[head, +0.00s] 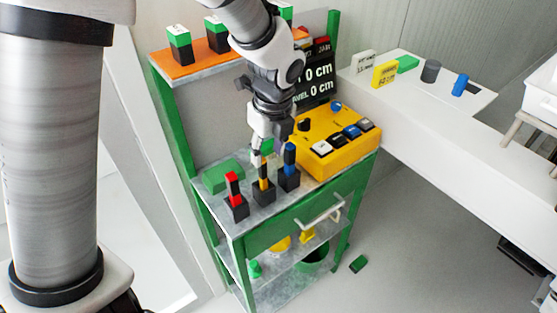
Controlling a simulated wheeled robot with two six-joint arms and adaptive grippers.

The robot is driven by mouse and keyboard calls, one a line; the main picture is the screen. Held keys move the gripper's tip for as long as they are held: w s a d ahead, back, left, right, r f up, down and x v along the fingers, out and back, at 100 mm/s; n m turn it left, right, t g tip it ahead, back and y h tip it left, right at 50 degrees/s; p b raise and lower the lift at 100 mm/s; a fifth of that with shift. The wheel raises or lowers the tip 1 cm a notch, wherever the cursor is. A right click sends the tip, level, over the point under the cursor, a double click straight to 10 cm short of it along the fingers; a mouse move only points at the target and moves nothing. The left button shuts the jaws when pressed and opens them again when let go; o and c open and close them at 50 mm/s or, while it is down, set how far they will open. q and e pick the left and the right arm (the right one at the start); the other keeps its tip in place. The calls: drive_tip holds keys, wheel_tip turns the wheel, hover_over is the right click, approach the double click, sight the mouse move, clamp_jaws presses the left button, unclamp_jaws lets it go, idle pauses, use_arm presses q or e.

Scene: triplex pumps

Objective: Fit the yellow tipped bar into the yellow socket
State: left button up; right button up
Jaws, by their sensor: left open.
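Three black socket blocks stand in a row on the grey top of the green cart. The middle one, the yellow socket (264,197), has the yellow tipped bar (263,171) standing upright in or on it, with black and yellow bands showing. How deep the bar sits cannot be told. My left gripper (268,153) points down from above, open, with its fingertips around or just beside the bar's upper end. The bar's top is partly hidden by the gripper. My right gripper is not in view.
A red-banded bar (233,185) stands in the left block and a blue-banded bar (290,158) in the right block, both close by. A yellow control box (335,140) is at the right. A green block (222,176) lies behind. An orange shelf (192,69) is above.

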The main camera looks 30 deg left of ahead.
sight(262, 172)
use_arm(q)
drive_tip(key=f, duration=0.2)
drive_tip(key=a+f, duration=0.1)
drive_tip(key=f, duration=0.4)
drive_tip(key=shift+a+f, duration=0.15)
drive_tip(key=shift+a, duration=0.2)
drive_tip(key=shift+s+r, duration=0.2)
drive_tip(key=shift+s, duration=0.1)
drive_tip(key=shift+c, duration=0.7)
drive_tip(key=shift+d, duration=0.1)
clamp_jaws()
